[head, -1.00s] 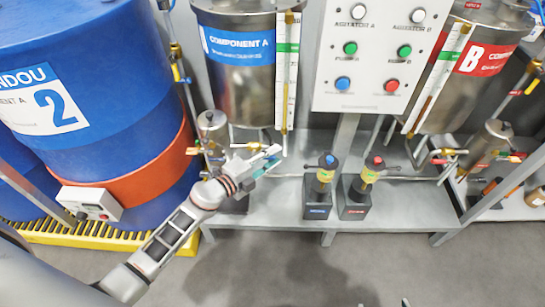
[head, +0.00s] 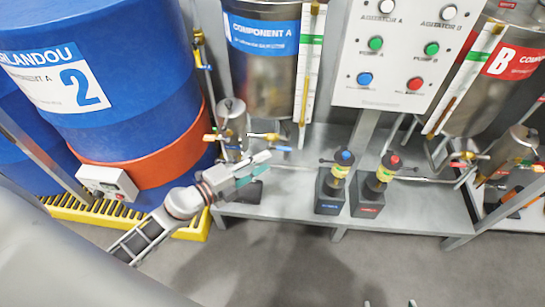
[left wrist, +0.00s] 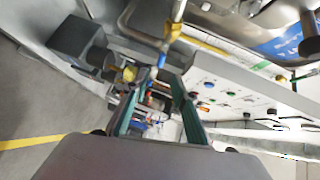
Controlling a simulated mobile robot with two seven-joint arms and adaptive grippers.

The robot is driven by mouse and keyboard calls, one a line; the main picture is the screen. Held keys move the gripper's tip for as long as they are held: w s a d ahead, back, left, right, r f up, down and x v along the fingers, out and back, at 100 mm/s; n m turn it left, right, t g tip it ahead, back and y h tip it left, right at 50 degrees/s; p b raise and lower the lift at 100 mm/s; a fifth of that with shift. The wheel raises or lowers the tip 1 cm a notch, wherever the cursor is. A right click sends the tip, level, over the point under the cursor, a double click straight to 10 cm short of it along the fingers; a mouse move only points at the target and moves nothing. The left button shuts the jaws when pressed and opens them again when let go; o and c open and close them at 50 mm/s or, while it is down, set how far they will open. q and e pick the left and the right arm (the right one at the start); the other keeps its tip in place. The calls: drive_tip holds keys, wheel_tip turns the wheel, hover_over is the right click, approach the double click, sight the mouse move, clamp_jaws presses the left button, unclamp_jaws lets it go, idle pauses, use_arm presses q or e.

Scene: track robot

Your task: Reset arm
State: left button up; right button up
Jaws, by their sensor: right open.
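My left gripper (head: 262,165) is in front of the valve piping under the Component A tank (head: 264,75), a little above the metal shelf. In the left wrist view its two greenish fingers (left wrist: 158,112) are apart, and nothing is held between them. A valve with a blue handle (head: 283,149) shows just beyond the fingertips in the head view, apart from them. Two small finger tips of my right gripper (head: 390,304) show at the bottom edge of the head view, wide apart and over the floor. The rest of the right arm is out of view.
Blue drum 2 (head: 130,60) stands at left on a yellow grated pallet (head: 186,226). The metal shelf (head: 285,205) carries two dark pumps, blue-topped (head: 331,188) and red-topped (head: 371,190). A white button panel (head: 395,58) is above. The grey floor (head: 290,265) in front is clear.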

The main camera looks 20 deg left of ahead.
use_arm(q)
drive_tip(key=shift+s+a+r, duration=0.1)
drive_tip(key=shift+s+a, duration=0.1)
drive_tip(key=shift+s, duration=0.25)
drive_tip(key=s+r+n+t+y+p, duration=0.1)
drive_tip(key=s+r+n+y+p, duration=0.2)
drive_tip(key=s+r+n+p, duration=0.45)
drive_tip(key=s+d+f+n+g+y+p, duration=0.1)
drive_tip(key=s+f+n, duration=0.3)
drive_tip(key=s, duration=0.4)
drive_tip(key=s+d+f+n+g+p, duration=0.2)
drive_tip(key=s+f+n+g, duration=0.2)
drive_tip(key=s, duration=0.4)
drive_tip(key=shift+d+f+n+y+p, duration=0.35)
drive_tip(key=shift+f+n, duration=0.3)
drive_tip(key=shift+n, duration=0.5)
use_arm(e)
drive_tip(key=shift+m, duration=0.4)
drive_tip(key=r, duration=0.2)
drive_tip(key=s+r, duration=0.1)
drive_tip(key=r, duration=0.2)
drive_tip(key=shift+s+a+r, duration=0.1)
drive_tip(key=shift+a+r, duration=0.05)
drive_tip(key=shift+r, duration=0.05)
use_arm(q)
drive_tip(key=shift+w+a, duration=0.1)
use_arm(e)
drive_tip(key=shift+r, duration=0.1)
